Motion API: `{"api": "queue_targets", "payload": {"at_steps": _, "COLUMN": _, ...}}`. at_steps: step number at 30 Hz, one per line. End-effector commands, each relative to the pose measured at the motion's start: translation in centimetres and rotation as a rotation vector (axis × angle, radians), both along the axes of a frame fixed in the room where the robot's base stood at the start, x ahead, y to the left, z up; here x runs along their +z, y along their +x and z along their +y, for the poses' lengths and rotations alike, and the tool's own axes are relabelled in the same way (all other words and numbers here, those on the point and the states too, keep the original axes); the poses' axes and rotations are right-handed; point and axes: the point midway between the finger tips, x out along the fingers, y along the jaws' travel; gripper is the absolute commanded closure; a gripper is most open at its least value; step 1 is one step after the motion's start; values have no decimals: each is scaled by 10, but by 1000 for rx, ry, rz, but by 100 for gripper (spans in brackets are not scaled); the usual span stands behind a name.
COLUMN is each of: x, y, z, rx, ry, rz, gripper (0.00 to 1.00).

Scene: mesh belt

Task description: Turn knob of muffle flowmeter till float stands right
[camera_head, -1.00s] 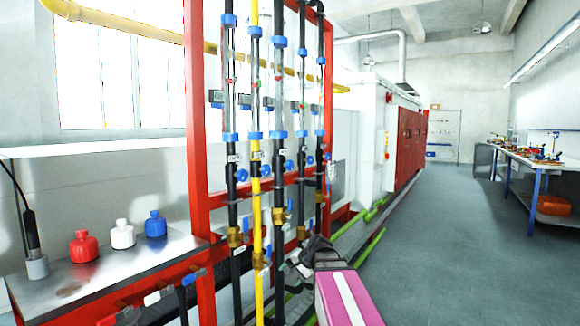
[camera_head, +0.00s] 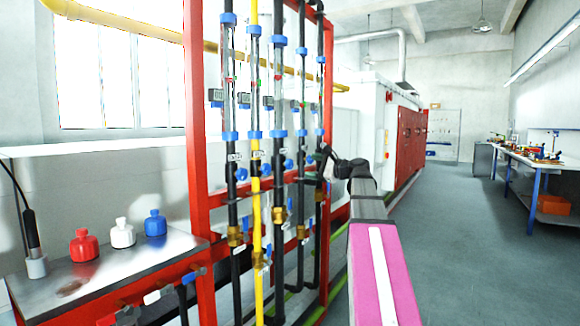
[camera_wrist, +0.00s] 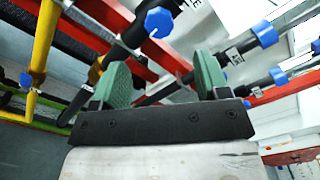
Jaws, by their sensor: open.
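Several flowmeters stand upright side by side on a red frame, each a clear tube between blue collars; the rightmost is the black-piped flowmeter (camera_head: 321,92). I cannot read which label says muffle, and float heights are too small to judge. Blue knobs sit below the tubes, such as one knob (camera_head: 289,164). My gripper (camera_head: 326,155) is at the rightmost pipes, partly hidden by its arm. In the wrist view my gripper (camera_wrist: 162,78) has green fingers spread with nothing between them. A blue knob (camera_wrist: 159,22) on a black pipe shows beyond the fingers, apart from them.
The red frame upright (camera_head: 197,130) and the yellow pipe (camera_head: 256,200) stand left of my gripper. A metal bench (camera_head: 110,262) with red, white and blue bottles is at left. Grey floor (camera_head: 460,240) is free at right, before a workbench (camera_head: 540,165).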

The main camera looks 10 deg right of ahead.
Motion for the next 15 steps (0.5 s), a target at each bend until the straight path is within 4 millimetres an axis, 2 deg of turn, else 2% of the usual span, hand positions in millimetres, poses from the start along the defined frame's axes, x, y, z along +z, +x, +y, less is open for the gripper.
{"api": "queue_targets", "payload": {"at_steps": 15, "x": -1, "y": 59, "z": 57, "rx": 1, "ry": -3, "rz": 2, "gripper": 31}}
